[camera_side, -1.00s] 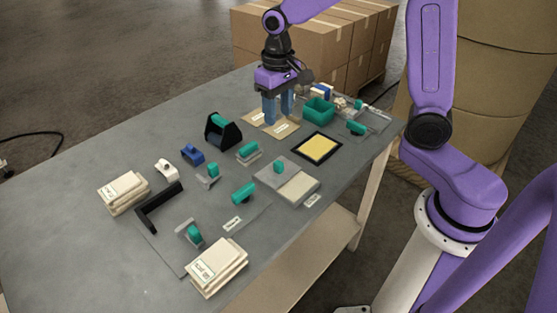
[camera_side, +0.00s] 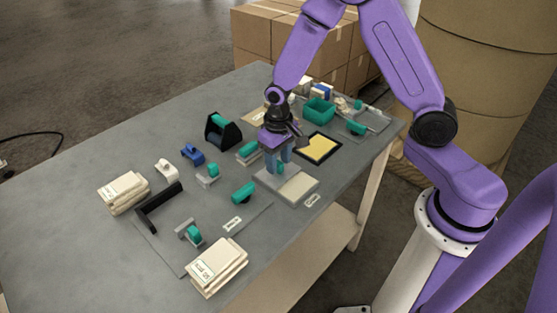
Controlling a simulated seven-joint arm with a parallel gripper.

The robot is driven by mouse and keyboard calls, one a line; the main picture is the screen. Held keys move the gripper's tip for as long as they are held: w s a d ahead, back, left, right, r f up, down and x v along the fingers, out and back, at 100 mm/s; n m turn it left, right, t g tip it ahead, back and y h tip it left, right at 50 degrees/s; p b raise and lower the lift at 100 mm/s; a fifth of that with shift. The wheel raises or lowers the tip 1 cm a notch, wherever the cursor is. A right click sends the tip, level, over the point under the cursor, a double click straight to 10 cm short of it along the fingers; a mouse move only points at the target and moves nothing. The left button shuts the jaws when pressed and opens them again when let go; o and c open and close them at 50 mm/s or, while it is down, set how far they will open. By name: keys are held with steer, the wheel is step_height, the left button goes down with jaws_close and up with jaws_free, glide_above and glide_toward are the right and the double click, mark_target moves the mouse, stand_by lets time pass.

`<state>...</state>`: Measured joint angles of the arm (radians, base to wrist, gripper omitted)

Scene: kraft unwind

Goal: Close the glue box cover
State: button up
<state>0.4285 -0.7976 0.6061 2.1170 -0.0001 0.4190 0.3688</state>
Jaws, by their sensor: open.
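A low flat box (camera_side: 298,188) with a pale beige section lies near the table's front right edge. I take it to be the glue box. A grey plate (camera_side: 264,179), likely its cover, lies beside the beige section on the far-left side. The plate's teal knob is hidden at or between the fingers. I cannot tell whether the fingers touch it.
A yellow pad in a black frame (camera_side: 319,148) lies just behind. A teal-topped block (camera_side: 248,153) and a teal roller (camera_side: 243,193) lie close left. A teal bin (camera_side: 319,111) stands farther back. The table's left part (camera_side: 60,235) is clear.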

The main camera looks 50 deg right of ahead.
steer(key=shift+f, duration=0.25)
jaws_close()
steer(key=shift+s, duration=3.5)
jaws_free()
